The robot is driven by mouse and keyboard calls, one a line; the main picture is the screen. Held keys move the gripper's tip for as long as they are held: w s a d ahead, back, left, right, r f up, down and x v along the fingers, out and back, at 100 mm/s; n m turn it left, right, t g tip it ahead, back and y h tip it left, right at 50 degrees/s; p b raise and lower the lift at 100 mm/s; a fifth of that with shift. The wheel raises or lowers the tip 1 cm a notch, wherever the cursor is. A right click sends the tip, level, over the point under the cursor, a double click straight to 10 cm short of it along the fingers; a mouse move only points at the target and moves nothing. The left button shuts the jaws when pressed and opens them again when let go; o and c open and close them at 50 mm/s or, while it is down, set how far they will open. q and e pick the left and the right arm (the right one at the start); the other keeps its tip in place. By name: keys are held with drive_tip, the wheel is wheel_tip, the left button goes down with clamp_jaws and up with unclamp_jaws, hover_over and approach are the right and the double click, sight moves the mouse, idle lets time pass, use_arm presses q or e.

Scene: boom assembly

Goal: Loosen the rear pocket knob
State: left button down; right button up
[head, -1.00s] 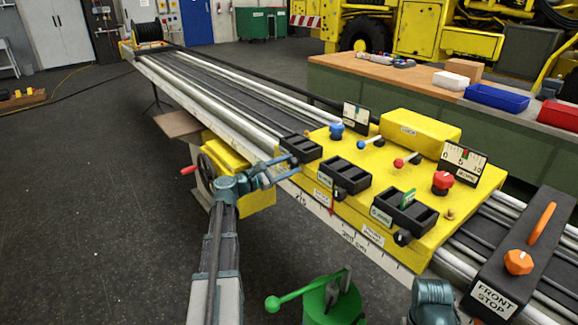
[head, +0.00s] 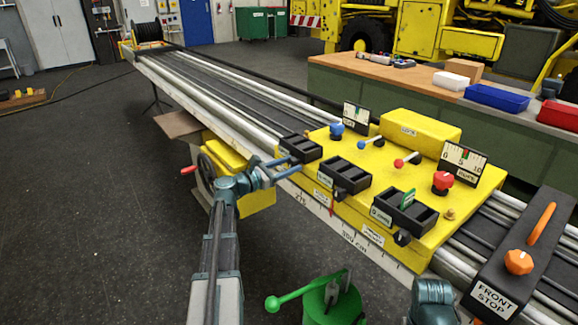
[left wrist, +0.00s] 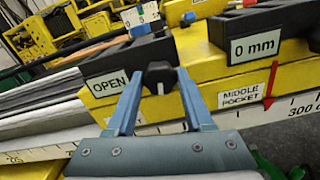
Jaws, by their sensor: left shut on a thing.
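The rear pocket (head: 300,149) is the leftmost black pocket on the yellow carriage (head: 345,180) in the head view. Its small black knob (left wrist: 160,73) has a white mark, which points down in the left wrist view. My left gripper (head: 295,164) reaches the pocket's front from the left. In the left wrist view, its two blue fingers (left wrist: 158,82) are shut on the knob, one on each side. An OPEN label (left wrist: 108,84) shows on the pocket front. In the head view the fingers hide the knob. My right gripper is out of view.
The middle pocket (head: 344,177) and front pocket (head: 404,211) sit to the right on the carriage, each with a black knob. A handwheel (head: 206,168) with a red handle is left of my arm. A green lever device (head: 330,300) stands below. The front stop (head: 520,260) is at right.

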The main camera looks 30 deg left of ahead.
use_arm(q)
drive_tip(key=shift+c, duration=1.4)
unclamp_jaws()
drive_tip(key=shift+s, duration=0.15)
drive_tip(key=v, duration=1.3)
drive_tip(key=shift+s+a, duration=0.2)
drive_tip(key=shift+s, duration=0.1)
drive_tip(key=shift+d+f, duration=0.1)
